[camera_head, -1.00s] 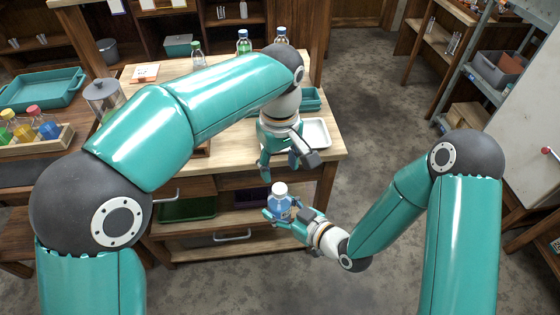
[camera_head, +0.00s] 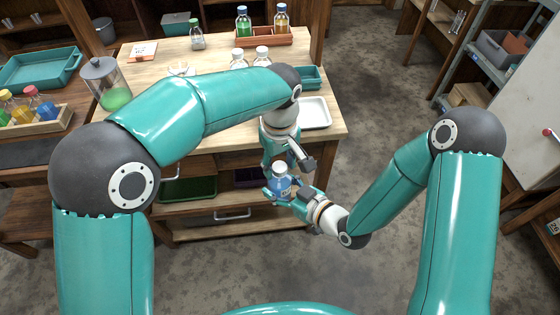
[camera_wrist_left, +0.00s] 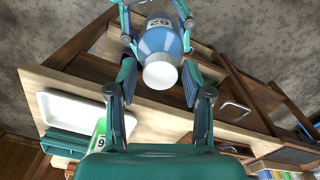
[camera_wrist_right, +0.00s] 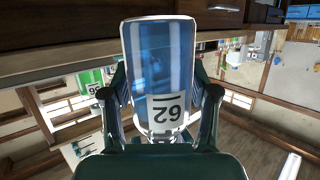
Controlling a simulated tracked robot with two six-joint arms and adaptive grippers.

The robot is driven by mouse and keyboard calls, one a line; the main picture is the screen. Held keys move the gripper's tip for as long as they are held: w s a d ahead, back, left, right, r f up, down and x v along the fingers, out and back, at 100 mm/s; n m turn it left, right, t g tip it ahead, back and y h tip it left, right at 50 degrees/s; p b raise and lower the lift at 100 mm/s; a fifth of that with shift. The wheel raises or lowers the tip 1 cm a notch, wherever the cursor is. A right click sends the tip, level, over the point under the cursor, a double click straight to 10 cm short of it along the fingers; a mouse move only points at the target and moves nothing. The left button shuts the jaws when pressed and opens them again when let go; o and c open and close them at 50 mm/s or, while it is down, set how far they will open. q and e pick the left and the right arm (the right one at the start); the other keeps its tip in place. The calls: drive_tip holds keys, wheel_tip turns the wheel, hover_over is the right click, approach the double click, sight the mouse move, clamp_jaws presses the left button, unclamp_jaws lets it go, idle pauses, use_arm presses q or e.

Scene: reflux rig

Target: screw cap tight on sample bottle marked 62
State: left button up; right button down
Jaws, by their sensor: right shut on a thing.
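The sample bottle (camera_head: 283,187) holds blue liquid and stands upright in front of the table. Its label reads 62 in the right wrist view (camera_wrist_right: 165,112). My right gripper (camera_head: 281,192) is shut on the bottle's body, one finger on each side. A white cap (camera_wrist_left: 160,75) sits on top of the bottle; how tight it is cannot be told. My left gripper (camera_wrist_left: 160,83) is open just above the cap. Its fingers flank the cap with a visible gap on each side. The head view partly hides the left fingertips.
The wooden table (camera_head: 230,140) stands just behind the grippers. It bears a white tray (camera_head: 315,113), a teal tray (camera_head: 308,78), more bottles (camera_head: 262,57) and a lidded jar (camera_head: 104,82). The floor to the right (camera_head: 385,100) is clear.

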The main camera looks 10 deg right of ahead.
use_arm(q)
clamp_jaws()
drive_tip(key=m, duration=0.8)
drive_tip(key=shift+m, duration=0.4)
drive_tip(key=m, duration=1.3)
drive_tip(key=shift+o, duration=2)
unclamp_jaws()
wheel_tip(320, 180, up, 12)
